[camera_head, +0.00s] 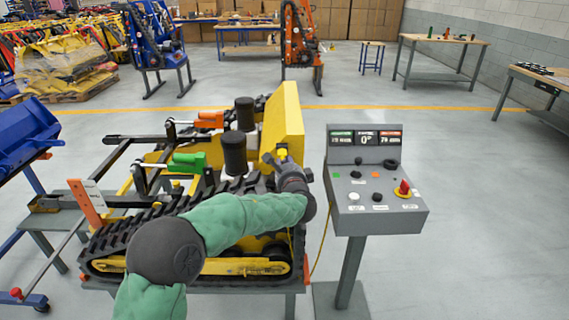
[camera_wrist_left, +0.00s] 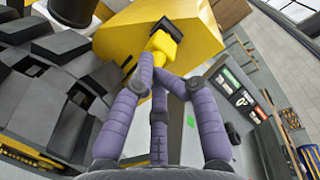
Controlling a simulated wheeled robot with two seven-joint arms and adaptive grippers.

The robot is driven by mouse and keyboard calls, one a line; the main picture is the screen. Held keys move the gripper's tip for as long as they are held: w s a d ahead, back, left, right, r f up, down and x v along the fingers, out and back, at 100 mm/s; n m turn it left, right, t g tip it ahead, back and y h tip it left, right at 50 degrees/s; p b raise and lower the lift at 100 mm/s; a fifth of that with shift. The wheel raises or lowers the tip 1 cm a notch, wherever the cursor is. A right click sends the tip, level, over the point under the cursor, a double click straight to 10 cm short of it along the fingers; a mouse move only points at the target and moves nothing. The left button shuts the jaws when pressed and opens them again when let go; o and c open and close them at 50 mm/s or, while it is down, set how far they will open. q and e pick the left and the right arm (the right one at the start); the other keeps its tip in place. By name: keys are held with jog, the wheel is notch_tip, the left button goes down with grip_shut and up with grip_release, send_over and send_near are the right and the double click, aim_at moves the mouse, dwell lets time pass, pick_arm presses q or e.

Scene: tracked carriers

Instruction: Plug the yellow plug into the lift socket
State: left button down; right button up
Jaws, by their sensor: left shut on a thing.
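My left gripper (camera_head: 281,163) is shut on the yellow plug (camera_head: 282,153), right against the side of the yellow upright housing of the tracked carrier. In the left wrist view the purple-grey fingers (camera_wrist_left: 160,75) close around the plug (camera_wrist_left: 163,44). A small black part (camera_wrist_left: 180,31) sits at the plug's far end, by the yellow housing (camera_wrist_left: 200,25); it may be the lift socket, but no label shows. I cannot tell whether the plug is seated in it or only close. My right gripper is not in view.
The tracked carrier (camera_head: 190,268) stands on a bench below my left arm. A grey control console (camera_head: 375,215) with displays, knobs and a red switch stands close on the right. A thin yellow cable (camera_head: 321,238) hangs between them.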

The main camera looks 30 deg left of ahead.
pick_arm(q)
jog(key=shift+w+a, duration=0.15)
jog(key=shift+w, duration=0.1)
jog(key=c, duration=1)
grip_release()
